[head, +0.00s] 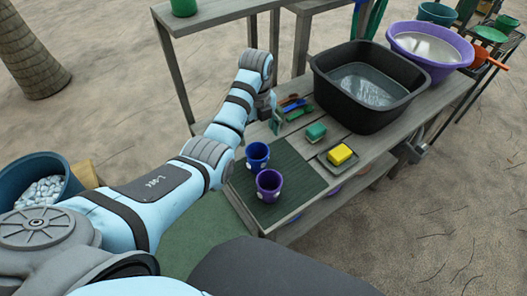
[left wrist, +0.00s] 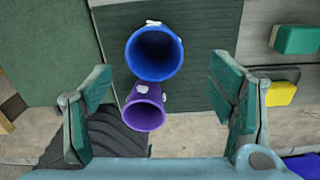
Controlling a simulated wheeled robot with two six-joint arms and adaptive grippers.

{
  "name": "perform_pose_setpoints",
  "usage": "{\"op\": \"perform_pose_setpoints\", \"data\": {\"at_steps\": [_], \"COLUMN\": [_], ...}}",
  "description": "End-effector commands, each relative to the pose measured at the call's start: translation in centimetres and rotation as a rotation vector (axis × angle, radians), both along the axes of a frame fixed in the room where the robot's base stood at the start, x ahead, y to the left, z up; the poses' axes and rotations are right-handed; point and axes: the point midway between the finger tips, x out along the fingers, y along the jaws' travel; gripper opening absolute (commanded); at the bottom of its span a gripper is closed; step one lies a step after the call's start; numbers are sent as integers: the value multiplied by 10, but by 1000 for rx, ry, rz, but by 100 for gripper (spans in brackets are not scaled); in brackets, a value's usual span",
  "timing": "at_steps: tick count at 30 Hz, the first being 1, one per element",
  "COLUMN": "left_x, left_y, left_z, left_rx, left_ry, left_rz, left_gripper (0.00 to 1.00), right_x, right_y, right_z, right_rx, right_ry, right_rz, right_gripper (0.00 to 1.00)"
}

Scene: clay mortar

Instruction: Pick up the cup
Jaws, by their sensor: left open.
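A blue cup (head: 257,155) and a purple cup (head: 269,186) stand close together on a dark green ribbed mat (head: 305,178) on the wooden bench. My left gripper (head: 273,114) is just beyond them on the bench side, partly hidden by my own wrist. In the left wrist view, the blue cup (left wrist: 153,55) and the purple cup (left wrist: 144,107) show between the two spread green fingers (left wrist: 160,85). Both mouths look empty. The gripper is open and neither finger touches a cup. My right gripper is not in view.
A yellow sponge (head: 340,154) lies on a small tray, with a green sponge (head: 316,132) behind it. Small tools (head: 292,104) lie near the gripper. A black basin (head: 345,62) and a purple basin (head: 446,69) stand further right. A bucket of pebbles (head: 58,167) stands at left.

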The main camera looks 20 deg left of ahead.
Motion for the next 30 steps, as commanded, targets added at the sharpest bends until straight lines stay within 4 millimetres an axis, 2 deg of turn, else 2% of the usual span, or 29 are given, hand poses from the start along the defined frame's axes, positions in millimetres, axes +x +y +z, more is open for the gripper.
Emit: {"op": "perform_pose_setpoints", "data": {"at_steps": [1,6,11,17,19,25,30], "left_x": [-2,-1,-1,-1,-1,-1,-1], "left_y": [0,-1,0,0,0,0,0], "left_z": [-17,-62,-82,-121,-127,-126,-126], "left_rx": [0,0,0,0,0,0,0], "left_ry": [7,6,5,5,4,2,2], "left_rz": [0,-1,1,1,1,1,1], "left_gripper": [76,76,76,76,76,76,49], "right_x": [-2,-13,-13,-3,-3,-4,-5], "right_y": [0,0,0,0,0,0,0], "right_z": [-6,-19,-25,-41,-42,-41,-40], "right_rx": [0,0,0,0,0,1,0], "right_ry": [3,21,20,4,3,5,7], "right_rz": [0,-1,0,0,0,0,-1], "right_gripper": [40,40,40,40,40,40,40]}}
